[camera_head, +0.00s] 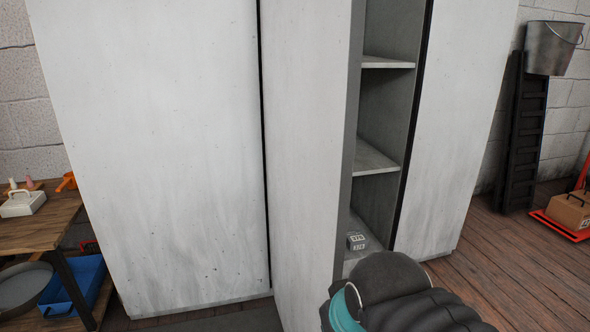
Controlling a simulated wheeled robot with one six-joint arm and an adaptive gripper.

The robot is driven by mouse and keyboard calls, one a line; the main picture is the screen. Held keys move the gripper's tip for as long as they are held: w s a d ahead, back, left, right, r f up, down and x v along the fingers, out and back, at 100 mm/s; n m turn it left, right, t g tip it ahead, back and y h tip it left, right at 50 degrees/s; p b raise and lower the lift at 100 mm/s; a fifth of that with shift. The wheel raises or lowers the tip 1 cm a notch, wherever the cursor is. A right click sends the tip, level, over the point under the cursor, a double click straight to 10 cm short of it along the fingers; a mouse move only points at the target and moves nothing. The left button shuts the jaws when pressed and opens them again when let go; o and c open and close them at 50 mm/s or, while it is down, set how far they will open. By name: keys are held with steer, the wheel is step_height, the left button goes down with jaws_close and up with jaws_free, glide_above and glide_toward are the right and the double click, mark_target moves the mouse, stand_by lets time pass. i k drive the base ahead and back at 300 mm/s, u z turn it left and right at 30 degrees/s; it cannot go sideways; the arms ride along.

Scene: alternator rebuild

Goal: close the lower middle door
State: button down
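The middle door (305,150) of a tall grey cabinet stands open. It swings out toward me from its left side, and its free edge (350,130) faces me. Behind it the open compartment shows shelves (375,161) and a small grey block with markings (357,241) low inside. Whether this door is split into upper and lower parts cannot be told, as its top is out of the picture. A dark part of my arm with a teal ring shows at the bottom, right of the door's lower edge. My gripper does not show.
Left (160,150) and right (455,120) cabinet doors look shut. A wooden table (45,225) with a pan and a blue bin (75,290) stand at left. A bucket (552,48), a dark ramp-like panel (523,140) and a red cart with a box (570,212) are at right. Wood floor is clear at lower right.

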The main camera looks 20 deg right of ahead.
mark_target(312, 50)
steer(key=k, duration=0.9)
steer(key=u, duration=0.35)
steer(key=i, duration=0.35)
steer(key=z, duration=0.35)
